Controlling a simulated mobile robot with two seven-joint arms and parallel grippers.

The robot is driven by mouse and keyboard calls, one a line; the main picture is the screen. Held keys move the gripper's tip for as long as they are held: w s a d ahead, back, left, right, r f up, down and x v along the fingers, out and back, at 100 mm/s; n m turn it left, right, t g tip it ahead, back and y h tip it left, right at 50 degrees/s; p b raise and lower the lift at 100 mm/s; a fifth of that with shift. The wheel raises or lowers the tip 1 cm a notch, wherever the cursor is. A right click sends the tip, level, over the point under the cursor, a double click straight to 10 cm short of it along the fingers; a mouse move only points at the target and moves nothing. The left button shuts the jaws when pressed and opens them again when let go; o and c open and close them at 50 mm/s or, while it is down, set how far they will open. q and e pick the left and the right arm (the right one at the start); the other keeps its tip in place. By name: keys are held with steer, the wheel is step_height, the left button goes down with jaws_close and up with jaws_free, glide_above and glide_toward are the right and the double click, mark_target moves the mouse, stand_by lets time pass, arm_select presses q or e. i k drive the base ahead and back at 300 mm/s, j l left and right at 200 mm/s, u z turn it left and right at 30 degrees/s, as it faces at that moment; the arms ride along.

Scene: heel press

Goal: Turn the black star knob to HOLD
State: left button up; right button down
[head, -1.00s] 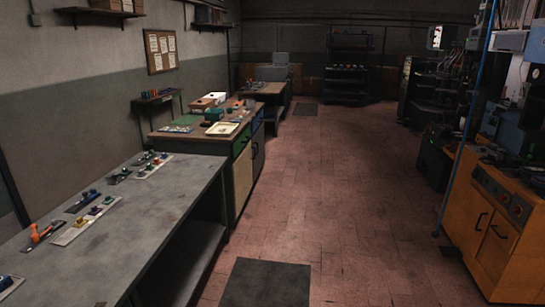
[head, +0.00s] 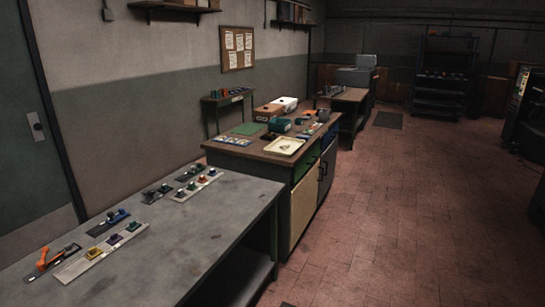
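I cannot make out a black star knob or a HOLD mark in the head view. Small knobs and levers sit on plates on the grey metal bench (head: 190,245) at the left, too small to read. Neither my left nor my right gripper is in view.
Behind the grey bench stands a wooden-topped workbench (head: 250,150) with a cream tray (head: 284,146) and boxes. Dark shelving (head: 443,75) stands at the back. A dark machine (head: 525,115) is cut off at the right edge. The tiled floor (head: 400,215) is clear.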

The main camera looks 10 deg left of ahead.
mark_target(151, 193)
steer(key=i+u, duration=0.4)
steer(key=i+l+u, duration=0.1)
steer(key=i+u, duration=0.15)
steer(key=u, duration=0.2)
steer(key=i+l+u, duration=0.2)
steer(key=u, duration=0.2)
steer(key=i+l+u, duration=0.15)
steer(key=u, duration=0.25)
steer(key=i+l+u, duration=0.15)
steer(key=u, duration=0.3)
steer(key=l+u, duration=0.4)
steer(key=i+l+u, duration=0.1)
steer(key=u, duration=0.3)
steer(key=l+u, duration=0.25)
steer(key=l, duration=0.35)
steer(key=k+l+u, duration=0.1)
steer(key=l+u, duration=0.2)
steer(key=l, duration=0.25)
steer(key=k+l, duration=0.1)
steer(key=l, duration=0.65)
steer(key=k+l, duration=0.15)
steer(key=l, duration=0.25)
steer(key=l+u, duration=0.1)
steer(key=l, duration=0.3)
steer(key=k, duration=0.05)
